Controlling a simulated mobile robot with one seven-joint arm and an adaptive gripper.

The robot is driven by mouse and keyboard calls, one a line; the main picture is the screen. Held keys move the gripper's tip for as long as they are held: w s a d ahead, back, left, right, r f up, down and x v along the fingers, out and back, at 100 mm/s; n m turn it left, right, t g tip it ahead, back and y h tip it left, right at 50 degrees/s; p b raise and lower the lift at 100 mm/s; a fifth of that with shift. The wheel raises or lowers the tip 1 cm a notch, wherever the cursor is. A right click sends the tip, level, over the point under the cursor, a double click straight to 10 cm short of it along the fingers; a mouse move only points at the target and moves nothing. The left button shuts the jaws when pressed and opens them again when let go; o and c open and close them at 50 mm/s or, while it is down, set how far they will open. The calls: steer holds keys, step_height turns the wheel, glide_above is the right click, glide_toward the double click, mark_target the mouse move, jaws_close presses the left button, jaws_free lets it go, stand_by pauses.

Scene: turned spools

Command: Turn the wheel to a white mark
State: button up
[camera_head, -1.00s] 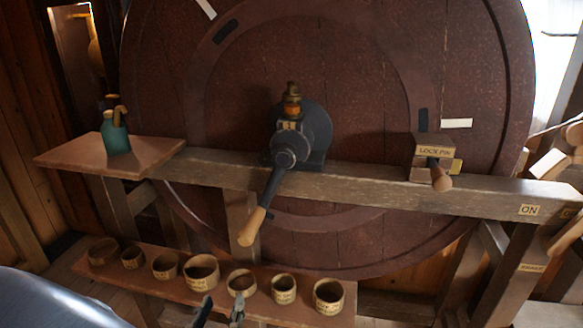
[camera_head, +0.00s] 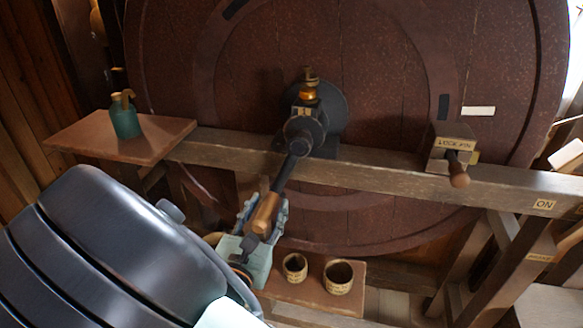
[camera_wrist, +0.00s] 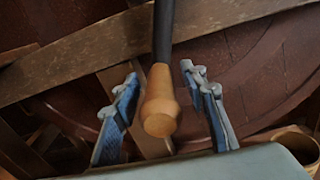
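The large dark red-brown wheel (camera_head: 400,60) stands behind a wooden beam. A white mark (camera_head: 478,111) shows on its right side, with a dark mark (camera_head: 443,106) to its left. The crank (camera_head: 288,172) slants down-left from the black hub to a wooden handle (camera_head: 266,212). My gripper (camera_head: 264,206) is at this handle. In the wrist view my gripper (camera_wrist: 161,82) is open, with one blue finger on each side of the handle (camera_wrist: 160,103) and gaps between. The lock pin (camera_head: 456,160) sits in its labelled block on the beam.
A green bottle (camera_head: 125,117) stands on the left shelf (camera_head: 75,135). The beam (camera_head: 400,178) runs across the front. An ON label (camera_head: 544,204) is at the right.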

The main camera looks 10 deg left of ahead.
mark_target(271, 199)
steer(key=shift+w+d, duration=0.15)
steer(key=shift+w, duration=1.35)
steer(key=shift+c, duration=0.3)
jaws_close()
